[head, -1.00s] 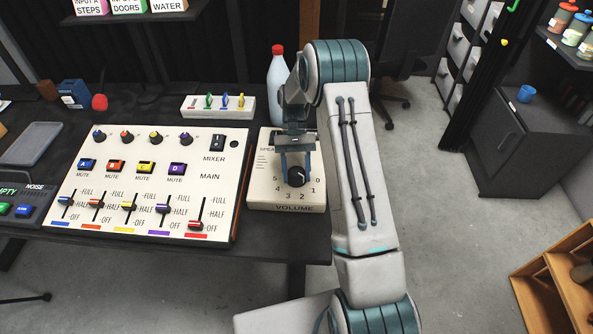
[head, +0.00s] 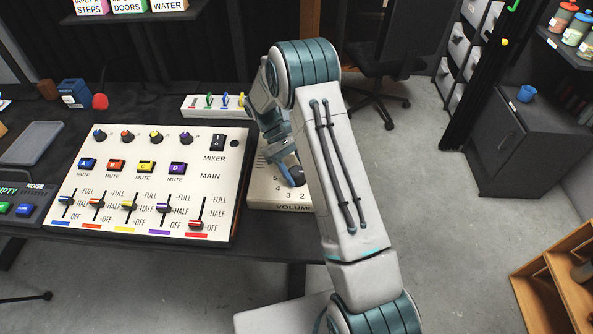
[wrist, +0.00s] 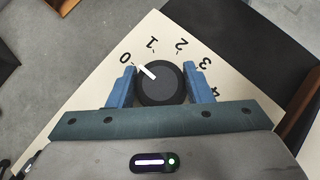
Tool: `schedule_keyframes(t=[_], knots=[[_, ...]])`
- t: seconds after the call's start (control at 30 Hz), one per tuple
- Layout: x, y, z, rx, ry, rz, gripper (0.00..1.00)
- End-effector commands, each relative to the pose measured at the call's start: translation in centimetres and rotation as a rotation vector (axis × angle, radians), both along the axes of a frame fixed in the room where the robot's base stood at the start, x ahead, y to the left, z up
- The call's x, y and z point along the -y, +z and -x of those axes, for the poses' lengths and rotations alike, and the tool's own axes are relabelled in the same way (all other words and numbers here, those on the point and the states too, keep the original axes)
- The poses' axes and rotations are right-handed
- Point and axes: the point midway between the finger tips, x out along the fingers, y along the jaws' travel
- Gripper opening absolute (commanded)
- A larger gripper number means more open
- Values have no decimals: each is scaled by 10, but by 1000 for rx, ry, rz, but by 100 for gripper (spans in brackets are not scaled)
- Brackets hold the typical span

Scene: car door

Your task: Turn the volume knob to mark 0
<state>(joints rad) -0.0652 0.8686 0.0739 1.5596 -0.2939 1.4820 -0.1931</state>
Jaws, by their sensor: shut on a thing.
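The volume knob (head: 298,176) is black and round, on the cream volume box (head: 263,196) right of the mixer. In the wrist view the knob (wrist: 161,84) has a white pointer aimed up-left, at or very near the 0 mark; a small offset toward 1 cannot be ruled out. Printed marks 0 to 4 show around it. My gripper (wrist: 161,87) is shut on the knob, one blue finger on each side. In the head view my gripper (head: 284,166) is tilted, and my arm hides the right part of the box.
The mixer panel (head: 150,185) with sliders and buttons stands close left of the box. A switch strip (head: 205,105) lies behind it. The grey floor (head: 440,230) to the right is open, with a dark cabinet (head: 525,150) farther right.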

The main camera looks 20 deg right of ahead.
Motion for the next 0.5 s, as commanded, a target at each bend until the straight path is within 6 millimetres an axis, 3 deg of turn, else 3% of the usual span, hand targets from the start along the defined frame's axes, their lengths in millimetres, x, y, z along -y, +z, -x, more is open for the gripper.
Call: schedule_keyframes(t=[0.47,0.5], knots=[[1,0,0,0,13,1,23],[1,0,0,0,13,1,51]])
